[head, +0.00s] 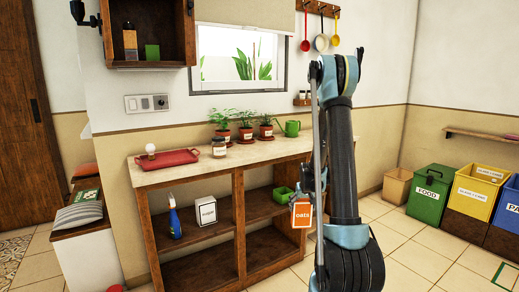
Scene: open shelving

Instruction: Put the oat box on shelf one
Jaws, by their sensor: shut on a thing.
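The oat box (302,215) is orange with a white band reading "oats". It is upright at the right part of the open shelving (239,222), in front of the unit as seen from the head view. My gripper (303,195) is shut on the oat box near its top, largely hidden by the box and my arm. The shelving has a pale top, a middle shelf (215,229) and a lower shelf (206,271). I see no label saying which is shelf one.
The middle shelf holds a blue spray bottle (174,218), a white box (204,211) and a green container (282,194). A red tray (167,160), a jar (219,147) and potted plants (246,128) stand on top. The lower shelf looks clear. Bins (431,193) stand at right.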

